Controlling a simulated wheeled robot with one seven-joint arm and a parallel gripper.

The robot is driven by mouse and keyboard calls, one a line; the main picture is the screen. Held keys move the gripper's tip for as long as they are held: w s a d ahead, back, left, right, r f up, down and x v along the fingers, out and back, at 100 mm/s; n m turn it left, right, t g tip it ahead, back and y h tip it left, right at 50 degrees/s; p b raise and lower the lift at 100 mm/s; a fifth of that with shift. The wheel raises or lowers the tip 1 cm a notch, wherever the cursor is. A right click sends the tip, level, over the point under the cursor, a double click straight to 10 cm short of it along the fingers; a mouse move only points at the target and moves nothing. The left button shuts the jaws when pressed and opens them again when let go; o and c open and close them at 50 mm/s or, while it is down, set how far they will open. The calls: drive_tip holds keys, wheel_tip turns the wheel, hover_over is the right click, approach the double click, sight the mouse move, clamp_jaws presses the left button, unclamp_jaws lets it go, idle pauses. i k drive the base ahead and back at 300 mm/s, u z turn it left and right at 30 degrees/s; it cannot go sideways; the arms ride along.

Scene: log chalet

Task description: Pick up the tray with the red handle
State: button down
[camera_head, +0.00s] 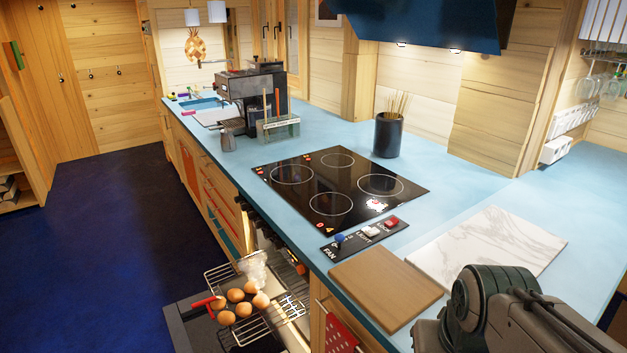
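A wire tray (268,325) sits low at the open oven front, below the counter's left edge. A red handle (204,302) sticks out from its left side. Several brown eggs (236,295) lie on the tray, and whitish steam rises at its back. A dark flat panel, seemingly the lowered oven door (186,322), lies under and left of it. My arm shows at the lower right, over the counter, well apart from the tray. My gripper is out of view, so what it holds cannot be seen.
The blue counter (458,208) carries a black cooktop (338,186), a wooden board (386,288), a marble slab (490,247), a dark utensil pot (388,136) and a coffee machine (254,95). A red cloth (340,333) hangs below the counter. The dark blue floor (105,235) at left is clear.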

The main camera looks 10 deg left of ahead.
sight(257, 285)
drive_tip(key=u, duration=0.5)
drive_tip(key=k, duration=0.6)
drive_tip(key=u, duration=1.3)
drive_tip(key=i, duration=1.9)
